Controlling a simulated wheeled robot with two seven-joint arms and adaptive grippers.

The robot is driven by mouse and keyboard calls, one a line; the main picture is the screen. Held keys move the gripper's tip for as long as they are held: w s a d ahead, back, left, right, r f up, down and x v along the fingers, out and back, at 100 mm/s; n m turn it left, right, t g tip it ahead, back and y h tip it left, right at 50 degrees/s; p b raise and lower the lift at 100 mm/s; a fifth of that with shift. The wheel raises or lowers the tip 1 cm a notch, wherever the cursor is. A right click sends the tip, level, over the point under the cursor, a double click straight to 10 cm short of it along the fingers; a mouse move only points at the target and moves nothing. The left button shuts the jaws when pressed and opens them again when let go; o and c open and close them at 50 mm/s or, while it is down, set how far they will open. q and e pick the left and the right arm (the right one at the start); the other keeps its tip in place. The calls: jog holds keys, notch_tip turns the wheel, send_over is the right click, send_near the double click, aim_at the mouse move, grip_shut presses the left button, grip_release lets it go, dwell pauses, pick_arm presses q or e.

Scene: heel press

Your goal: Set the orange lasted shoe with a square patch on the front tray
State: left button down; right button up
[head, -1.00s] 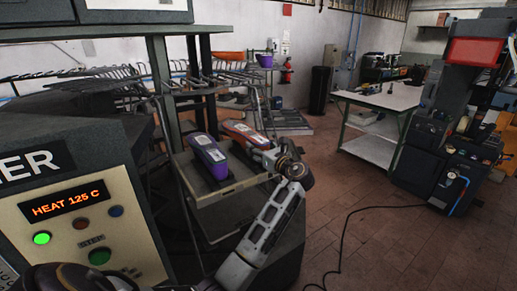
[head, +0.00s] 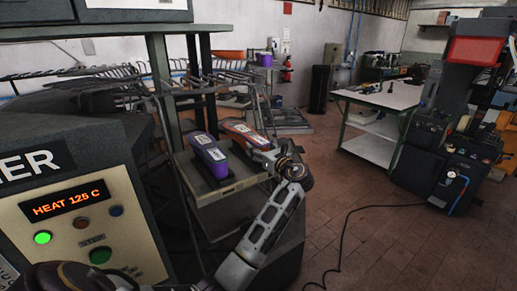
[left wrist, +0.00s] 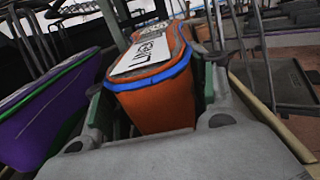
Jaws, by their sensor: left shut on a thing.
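The orange lasted shoe (head: 238,130) has a blue rim line and a white label with print on its upper side. In the left wrist view the shoe (left wrist: 165,105) fills the gap between my fingers. My left gripper (head: 263,156) is shut on its near end. The shoe is over the right part of the tray (head: 228,190); I cannot tell whether it touches the tray. A square patch cannot be made out clearly. A purple shoe (head: 208,153) with a white label is on the tray to its left. My right gripper is not in view.
The heater cabinet (head: 120,215) with a lit "HEAT 125 C" display stands close at the left. A green post (head: 162,75) rises behind the tray. Wire racks stand behind. The floor (head: 370,235) to the right is open, with a black cable on it.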

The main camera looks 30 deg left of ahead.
pick_arm(q)
jog(key=shift+f, duration=0.2)
dwell(0.6)
jog(key=shift+c, duration=2)
grip_release()
jog(key=shift+f, duration=0.2)
jog(key=v, duration=1.2)
jog(key=shift+r, duration=0.15)
